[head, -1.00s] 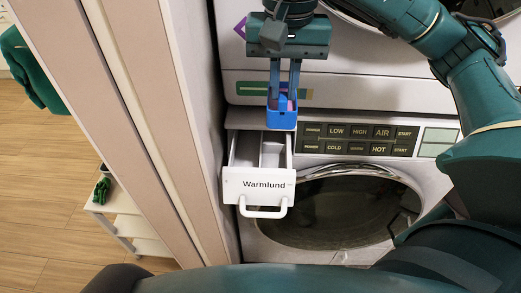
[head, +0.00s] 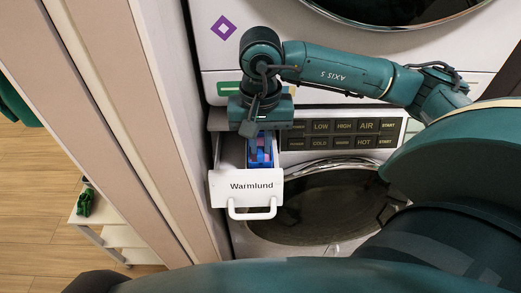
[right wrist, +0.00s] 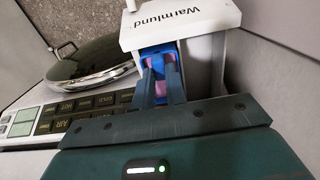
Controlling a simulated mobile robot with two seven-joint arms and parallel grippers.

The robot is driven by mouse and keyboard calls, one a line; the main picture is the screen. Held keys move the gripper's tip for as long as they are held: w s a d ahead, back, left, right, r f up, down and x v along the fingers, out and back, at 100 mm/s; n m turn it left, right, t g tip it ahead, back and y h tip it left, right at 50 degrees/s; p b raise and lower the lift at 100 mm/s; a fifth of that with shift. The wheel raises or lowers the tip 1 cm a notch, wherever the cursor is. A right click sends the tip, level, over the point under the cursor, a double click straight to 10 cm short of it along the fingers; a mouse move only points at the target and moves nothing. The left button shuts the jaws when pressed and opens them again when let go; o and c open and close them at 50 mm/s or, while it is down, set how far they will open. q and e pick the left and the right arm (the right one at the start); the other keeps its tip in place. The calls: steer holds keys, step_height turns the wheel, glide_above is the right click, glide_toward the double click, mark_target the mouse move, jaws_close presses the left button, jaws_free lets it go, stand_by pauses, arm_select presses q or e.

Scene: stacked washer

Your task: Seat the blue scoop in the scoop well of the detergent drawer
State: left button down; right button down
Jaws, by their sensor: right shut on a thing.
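The detergent drawer (head: 246,187), white and marked Warmlund, is pulled open from the washer. The blue scoop (head: 262,156), with something pinkish inside, is down in the drawer's right-hand compartment in the head view. My right gripper (head: 260,146) points down over that compartment and is shut on the scoop. In the right wrist view the two fingers (right wrist: 161,82) reach to the scoop (right wrist: 153,50) just behind the drawer front (right wrist: 178,22). The scoop's underside and the well floor are hidden, so I cannot tell whether it rests on the bottom. My left gripper is not in view.
The control panel (head: 342,134) and round washer door (head: 318,205) are right of the drawer. A cabinet side wall (head: 185,130) stands close on the left. The drawer's left compartment (head: 232,154) looks empty. A small white shelf (head: 98,208) stands farther left.

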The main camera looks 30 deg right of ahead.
mark_target(261, 150)
step_height(261, 150, down, 3)
steer(key=shift+f, duration=0.2)
steer(key=shift+f, duration=0.25)
steer(key=c, duration=1.4)
jaws_free()
steer(key=shift+r, duration=0.15)
steer(key=shift+c, duration=0.2)
step_height(261, 150, up, 12)
steer(key=b, duration=0.1)
steer(key=shift+r, duration=0.15)
steer(key=shift+s, duration=0.1)
